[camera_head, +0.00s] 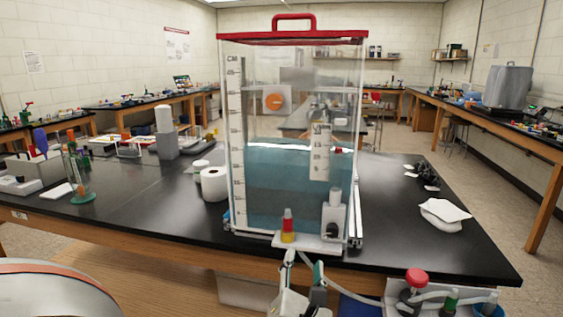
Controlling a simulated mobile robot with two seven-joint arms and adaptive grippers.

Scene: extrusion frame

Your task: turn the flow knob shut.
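A red round knob (417,277) tops a dark fitting on a white block at the lower right, with clear tubing running to it. I cannot tell for sure that this is the flow knob. A red-and-yellow fitting (288,228) stands on the white ledge at the foot of the clear tank (300,110). My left gripper (304,264) is at the bottom centre, below the tank's front ledge and left of the red knob. Its two fingers point up and look apart, with nothing visibly held. My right gripper is not in view.
The tank has a red lid and holds blue liquid on the black bench (140,225). A paper roll (213,184) stands left of it. A crumpled white cloth (442,212) lies to the right. Tubing (345,290) runs beside my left gripper. The bench's left front is clear.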

